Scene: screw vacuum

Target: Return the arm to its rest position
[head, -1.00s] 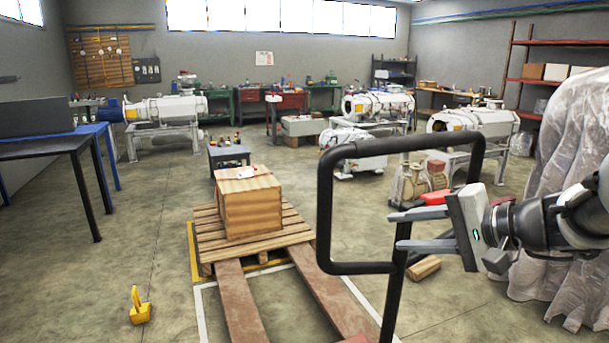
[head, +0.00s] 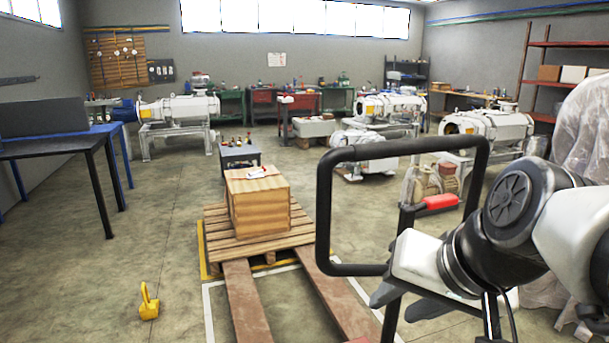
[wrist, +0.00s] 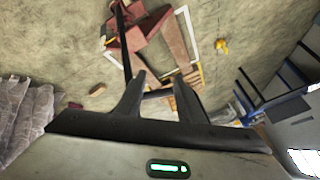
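My gripper (head: 408,302) is at the lower right of the head view, its dark fingers pointing left and down. In the wrist view my gripper (wrist: 158,78) has its two fingers apart, with no object held between them. The black loop handle (head: 324,200) of the pallet jack stands upright just behind and left of it, with a red lever (head: 437,203) at its right side. Part of the handle is hidden behind my arm. Whether the gripper touches the handle cannot be told.
A wooden crate (head: 259,207) sits on a pallet (head: 215,237), with reddish-brown forks (head: 247,305) in front. A yellow object (head: 149,302) lies on the floor at left. Plastic-wrapped goods (head: 590,125) stand at right behind my arm. Machines and benches line the back.

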